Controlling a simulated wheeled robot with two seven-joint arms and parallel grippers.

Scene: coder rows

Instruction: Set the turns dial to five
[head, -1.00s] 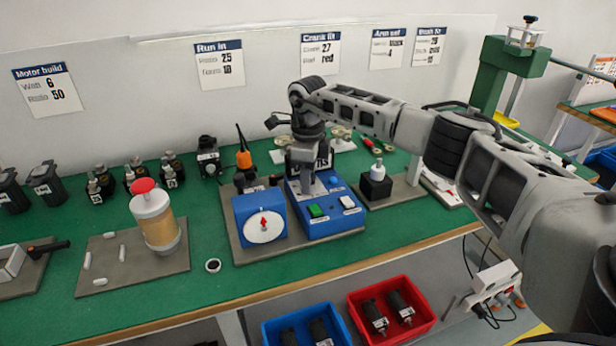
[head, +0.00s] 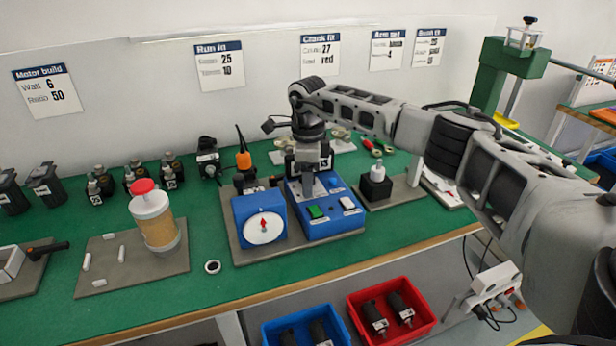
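A blue box with a white round dial (head: 264,229) and a red pointer stands on a grey plate at the middle of the bench. The pointer points about straight up; the dial's marks are too small to read. Beside it on the right is a blue control box (head: 325,222) with a green button, a white button and a blue knob. My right gripper (head: 308,188) points down over the back of the control box, apart from the dial. Its fingers are too small and partly hidden to tell open from shut. My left gripper is not in view.
A jar with a red knob (head: 144,186) stands on a plate at left. A black block (head: 375,184) stands right of the control box. Black motors line the back. A blue bin (head: 306,330) and a red bin (head: 391,309) sit below the bench edge. A "Run in" sheet (head: 220,66) hangs on the wall.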

